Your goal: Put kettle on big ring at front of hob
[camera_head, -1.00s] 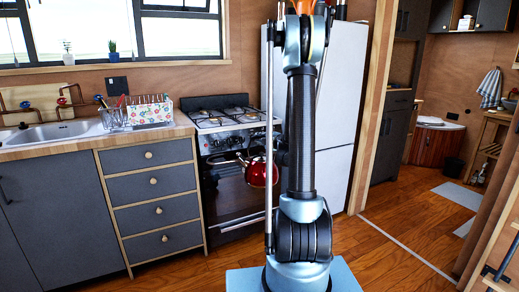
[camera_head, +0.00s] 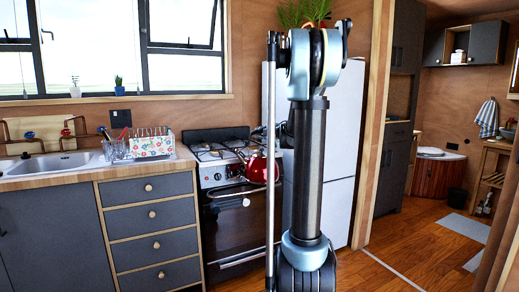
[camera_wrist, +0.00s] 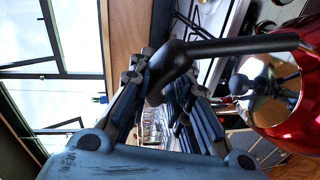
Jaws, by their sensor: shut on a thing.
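The shiny red kettle (camera_head: 257,169) with a black handle hangs beside the front right of the hob (camera_head: 208,155) in the head view, about level with its top. It overlaps the cooker's front right corner there; I cannot tell whether it is over the hob. In the wrist view the kettle (camera_wrist: 294,85) is at the right, tilted in the picture. My gripper (camera_wrist: 168,85) is shut on its black handle (camera_wrist: 240,46). The left burners show; the front right ring is hidden behind the kettle. The gripper is mostly hidden in the head view.
The oven front (camera_head: 238,225) is below the hob. A wooden counter (camera_head: 150,164) with a flowered box (camera_head: 152,145) and a glass holder (camera_head: 115,150) adjoins it on the left. A white fridge (camera_head: 345,150) stands close on the right, partly behind my arm.

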